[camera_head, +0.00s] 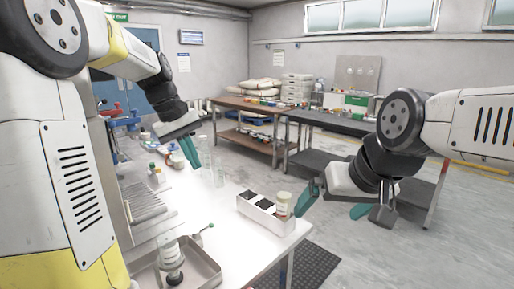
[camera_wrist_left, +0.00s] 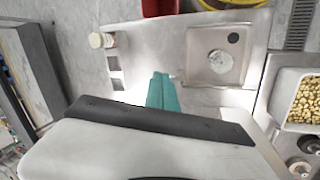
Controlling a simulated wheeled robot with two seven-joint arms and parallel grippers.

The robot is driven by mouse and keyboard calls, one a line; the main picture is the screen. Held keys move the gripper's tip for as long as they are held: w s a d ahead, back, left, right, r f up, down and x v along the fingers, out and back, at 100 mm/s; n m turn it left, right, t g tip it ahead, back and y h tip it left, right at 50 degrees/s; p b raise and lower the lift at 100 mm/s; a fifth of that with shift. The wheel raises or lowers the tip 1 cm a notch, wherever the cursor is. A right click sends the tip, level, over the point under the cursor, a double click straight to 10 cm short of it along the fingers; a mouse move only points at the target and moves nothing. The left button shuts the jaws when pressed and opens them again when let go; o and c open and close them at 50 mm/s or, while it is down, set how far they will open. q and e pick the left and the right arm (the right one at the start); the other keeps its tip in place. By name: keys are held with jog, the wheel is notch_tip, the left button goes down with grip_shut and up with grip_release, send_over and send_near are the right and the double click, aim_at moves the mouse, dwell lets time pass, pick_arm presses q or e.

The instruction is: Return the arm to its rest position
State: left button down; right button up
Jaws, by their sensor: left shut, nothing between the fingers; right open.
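My left gripper (camera_head: 190,152) is shut and empty, held above the far left part of the white table in the head view. Its teal fingers lie together in the left wrist view (camera_wrist_left: 163,92), with the table surface below them. My right gripper (camera_head: 335,208) is open and empty, off the table's right edge, close to the small white box. Its teal fingers are spread apart.
The white table (camera_head: 232,178) holds a white compartment box (camera_head: 262,215) with a lidded jar (camera_head: 283,203) at its right end. Workbenches (camera_head: 235,104) stand behind.

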pick_arm(q)
jog(key=s+d+f+m+t, duration=0.1)
jog(key=s+m+t, duration=0.1)
jog(key=s, duration=0.8)
jog(key=s+d+m+t+y, duration=0.1)
jog(key=s+d+m+t, duration=0.1)
jog(key=s, duration=0.8)
jog(key=shift+s+f+m+t, duration=0.15)
jog(key=shift+f+m+t, duration=0.3)
jog(key=shift+m, duration=0.65)
